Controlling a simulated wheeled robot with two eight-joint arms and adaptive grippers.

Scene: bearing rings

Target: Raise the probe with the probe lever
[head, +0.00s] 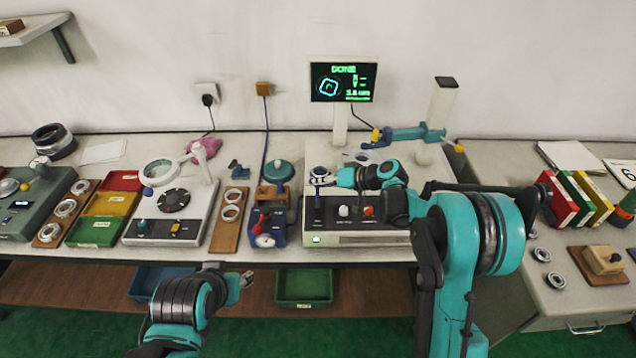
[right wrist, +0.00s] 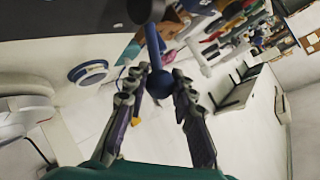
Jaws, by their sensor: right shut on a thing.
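My right gripper (right wrist: 155,92) is shut on this knob, one finger at each side. In the head view my right gripper (head: 333,181) is at the left part of the measuring machine (head: 365,239), above its front panel. The teal probe arm (head: 405,134) reaches left from a white column (head: 443,100). The probe's tip is too small to judge. My left gripper (head: 243,281) hangs low in front of the bench, apart from everything; its fingers are too small to read.
A screen (head: 342,82) with green figures stands behind the machine. A blue device with a red knob (head: 267,228) is close on the left. Red, green and yellow binders (head: 580,198) stand at the right. A green bin (head: 304,288) lies below the bench.

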